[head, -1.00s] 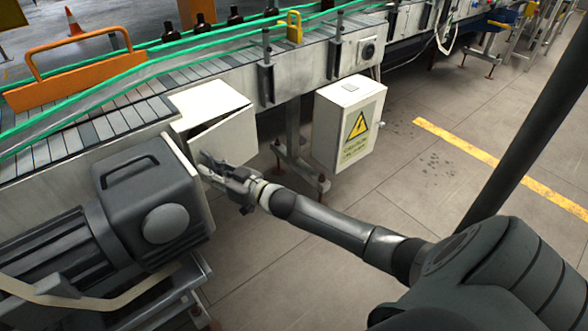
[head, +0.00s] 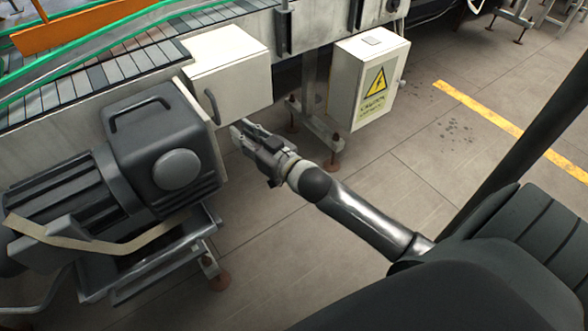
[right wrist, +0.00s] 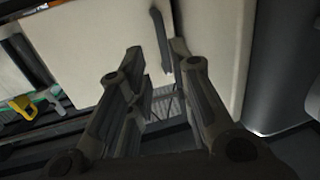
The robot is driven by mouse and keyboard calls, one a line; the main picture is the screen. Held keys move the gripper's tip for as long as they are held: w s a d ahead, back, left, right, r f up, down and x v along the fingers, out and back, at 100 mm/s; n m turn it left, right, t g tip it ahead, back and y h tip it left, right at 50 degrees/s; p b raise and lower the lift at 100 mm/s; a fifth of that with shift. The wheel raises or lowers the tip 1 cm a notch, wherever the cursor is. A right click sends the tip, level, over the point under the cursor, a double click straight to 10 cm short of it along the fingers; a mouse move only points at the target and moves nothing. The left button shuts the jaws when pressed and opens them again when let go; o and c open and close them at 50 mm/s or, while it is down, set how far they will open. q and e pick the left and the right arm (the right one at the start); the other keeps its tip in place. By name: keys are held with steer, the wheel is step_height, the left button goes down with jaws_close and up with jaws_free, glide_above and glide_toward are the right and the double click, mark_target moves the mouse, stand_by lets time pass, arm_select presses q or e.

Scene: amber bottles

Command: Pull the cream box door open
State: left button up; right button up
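The cream box (head: 228,55) is fixed to the side of the conveyor. Its door (head: 240,88) looks shut in the head view, with a dark upright bar handle (head: 211,106) near its left edge. My right gripper (head: 238,131) is below and to the right of the handle, apart from it, and empty. In the right wrist view its two fingers (right wrist: 155,72) stand open. The handle (right wrist: 160,38) shows beyond the fingertips, against the pale door (right wrist: 110,40). My left gripper is not in view.
A dark grey motor (head: 160,150) stands close to the left of the gripper. A cream electrical cabinet (head: 350,85) with a yellow warning sign is to the right, by a metal conveyor leg (head: 311,85). The floor in front is clear.

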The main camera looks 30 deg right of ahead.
steer(key=s+d+f+g+h+p, duration=0.1)
steer(key=s+f, duration=0.3)
steer(key=f, duration=0.5)
steer(key=s+d+f+g+h+p, duration=0.1)
steer(key=s+d+f+g+p, duration=0.1)
steer(key=f, duration=0.8)
steer(key=s+d+f+m+g+h+p, duration=0.1)
steer(key=s+f+g+p, duration=0.2)
steer(key=s+f, duration=0.5)
step_height(320, 180, down, 2)
steer(key=shift+d+f+g+h, duration=0.25)
steer(key=shift+d+g+h, duration=0.1)
steer(key=shift+g, duration=0.55)
